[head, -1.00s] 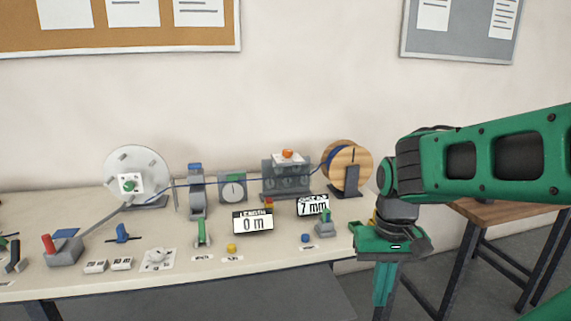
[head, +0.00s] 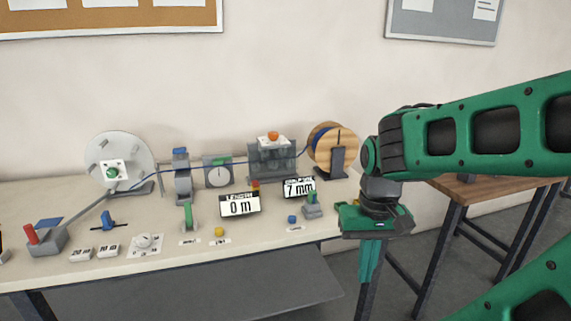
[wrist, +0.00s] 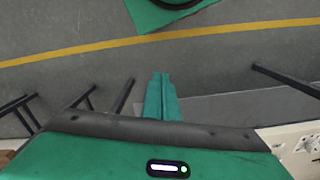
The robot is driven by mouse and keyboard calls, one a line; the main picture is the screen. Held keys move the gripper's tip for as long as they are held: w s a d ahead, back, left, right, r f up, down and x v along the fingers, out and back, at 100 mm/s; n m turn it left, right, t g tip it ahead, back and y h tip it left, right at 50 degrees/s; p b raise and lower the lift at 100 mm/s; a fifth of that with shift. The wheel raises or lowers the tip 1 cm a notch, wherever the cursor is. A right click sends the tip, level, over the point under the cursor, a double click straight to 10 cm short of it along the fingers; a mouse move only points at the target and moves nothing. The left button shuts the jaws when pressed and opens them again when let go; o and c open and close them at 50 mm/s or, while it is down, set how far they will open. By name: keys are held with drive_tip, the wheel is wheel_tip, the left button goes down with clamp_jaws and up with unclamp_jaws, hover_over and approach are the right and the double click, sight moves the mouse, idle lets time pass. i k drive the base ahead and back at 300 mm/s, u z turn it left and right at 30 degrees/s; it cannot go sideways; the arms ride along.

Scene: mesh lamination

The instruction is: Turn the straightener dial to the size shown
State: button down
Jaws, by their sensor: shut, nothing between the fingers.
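A grey roller block (head: 264,167) stands at the back of the bench, with an orange knob (head: 273,136) on a white plate on top; it looks like the straightener. The knob's marks are too small to read. A display (head: 299,188) in front of it reads 7 mm; the upper line of its text is unclear. My gripper (head: 368,281) hangs pointing down beyond the bench's right end, to the right of the block and apart from it. In the wrist view its fingers (wrist: 160,78) are together and empty above the floor.
The bench (head: 120,265) also holds a 0 m length display (head: 240,204), a wooden spool (head: 333,150), a grey knob on a card (head: 147,241), and several levers and buttons. A brown table (head: 480,189) stands at right. Open floor lies between.

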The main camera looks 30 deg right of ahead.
sight(273, 136)
drive_tip(key=k, duration=0.5)
drive_tip(key=z, duration=1.3)
drive_tip(key=i, duration=0.95)
drive_tip(key=u, duration=1.65)
drive_tip(key=i, duration=0.75)
